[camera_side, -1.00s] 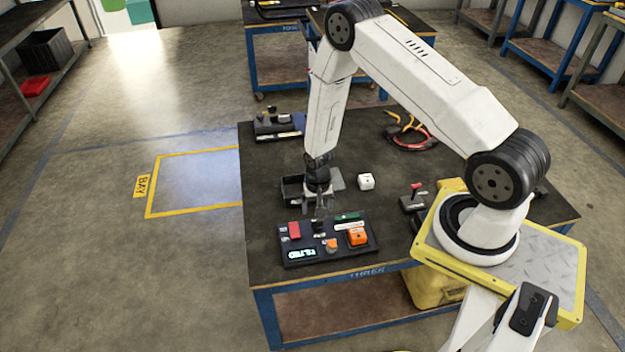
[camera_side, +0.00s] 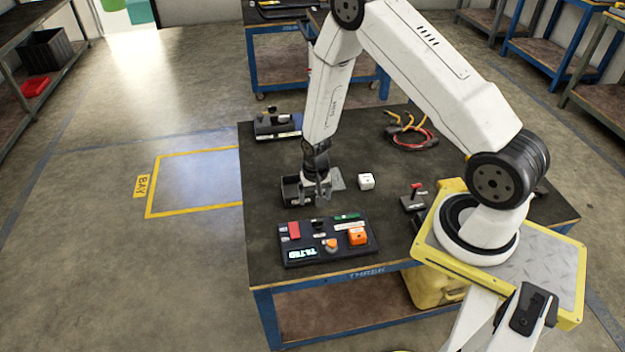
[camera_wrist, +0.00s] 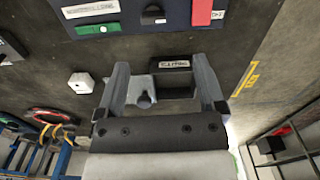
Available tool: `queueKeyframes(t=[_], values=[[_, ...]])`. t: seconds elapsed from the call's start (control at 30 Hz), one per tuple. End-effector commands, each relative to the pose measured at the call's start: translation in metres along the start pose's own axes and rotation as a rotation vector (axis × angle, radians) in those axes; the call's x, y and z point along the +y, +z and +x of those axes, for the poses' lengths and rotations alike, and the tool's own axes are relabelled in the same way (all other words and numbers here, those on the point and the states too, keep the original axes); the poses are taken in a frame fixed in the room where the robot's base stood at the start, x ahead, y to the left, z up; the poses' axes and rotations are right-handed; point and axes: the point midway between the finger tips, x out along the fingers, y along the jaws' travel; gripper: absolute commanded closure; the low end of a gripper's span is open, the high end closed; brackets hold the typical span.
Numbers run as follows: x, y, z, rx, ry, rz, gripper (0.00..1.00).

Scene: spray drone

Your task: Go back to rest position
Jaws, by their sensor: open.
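My gripper (camera_side: 323,192) hangs above the dark work table (camera_side: 262,235), fingers pointing down, open and empty. In the wrist view its two fingers (camera_wrist: 165,88) are spread wide. The black control panel (camera_side: 328,240) lies below and nearer the camera, with a red block, an orange knob, an orange block and a lit display. A small dark open box (camera_side: 290,190) sits beside and behind the gripper's tips. It also shows between the fingers in the wrist view (camera_wrist: 178,82), with a grey plate (camera_wrist: 136,84) next to it.
A white cube (camera_side: 366,181) and a small red-topped lever box (camera_side: 413,197) stand to the right. Red and yellow cables (camera_side: 410,132) lie at the back right. Another dark device (camera_side: 278,125) sits at the back left. The space above the table is free.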

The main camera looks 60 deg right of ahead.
Motion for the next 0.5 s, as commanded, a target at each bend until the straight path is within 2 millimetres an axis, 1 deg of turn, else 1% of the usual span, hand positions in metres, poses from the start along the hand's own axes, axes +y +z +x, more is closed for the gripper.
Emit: queueKeyframes(t=[0.03, 0.27, 0.5], values=[[-0.004, 0.001, -0.011, 0.008, -0.005, -0.022, 0.12], [-0.017, 0.011, -0.065, 0.043, -0.022, -0.15, 0.12], [-0.026, 0.031, -0.118, 0.08, -0.04, -0.29, 0.12]])
